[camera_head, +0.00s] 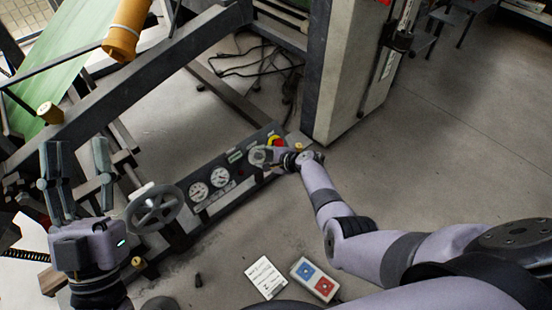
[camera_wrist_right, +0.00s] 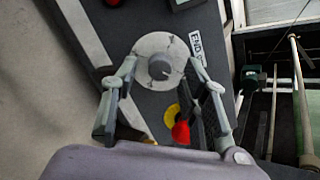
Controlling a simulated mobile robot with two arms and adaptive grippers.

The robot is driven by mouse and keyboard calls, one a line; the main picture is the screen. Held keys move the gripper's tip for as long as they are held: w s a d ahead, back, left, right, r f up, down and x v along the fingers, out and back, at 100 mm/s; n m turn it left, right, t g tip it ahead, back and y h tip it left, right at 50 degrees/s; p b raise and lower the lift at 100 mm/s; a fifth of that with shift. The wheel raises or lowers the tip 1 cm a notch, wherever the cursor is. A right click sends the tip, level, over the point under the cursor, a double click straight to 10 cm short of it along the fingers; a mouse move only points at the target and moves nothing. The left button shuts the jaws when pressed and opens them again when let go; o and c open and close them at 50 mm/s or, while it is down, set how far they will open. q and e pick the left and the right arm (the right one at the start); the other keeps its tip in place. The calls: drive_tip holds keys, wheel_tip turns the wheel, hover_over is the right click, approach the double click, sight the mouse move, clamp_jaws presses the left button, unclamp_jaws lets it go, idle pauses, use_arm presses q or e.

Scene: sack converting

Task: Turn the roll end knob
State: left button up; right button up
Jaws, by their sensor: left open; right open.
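The knob (camera_wrist_right: 160,66) is a dark grey cap at the centre of a pale round dial, beside a small white label, in the right wrist view. In the head view the pale dial (camera_head: 257,156) sits on the dark gauge panel, partly behind my right gripper. My right gripper (camera_wrist_right: 161,82) is open, with one finger on each side of the dial. I cannot tell whether the fingers touch it. My left gripper (camera_head: 76,152) is open and empty, upright at the left, beside the grey handwheel.
A red button (camera_wrist_right: 181,132) on a yellow disc lies close to my right gripper's fingers. A grey handwheel (camera_head: 155,208) stands left of the panel. A control box (camera_head: 315,279) and white paper (camera_head: 264,277) lie below; open floor is right.

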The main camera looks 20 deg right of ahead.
drive_tip(key=v, duration=1.1)
drive_tip(key=shift+r, duration=0.15)
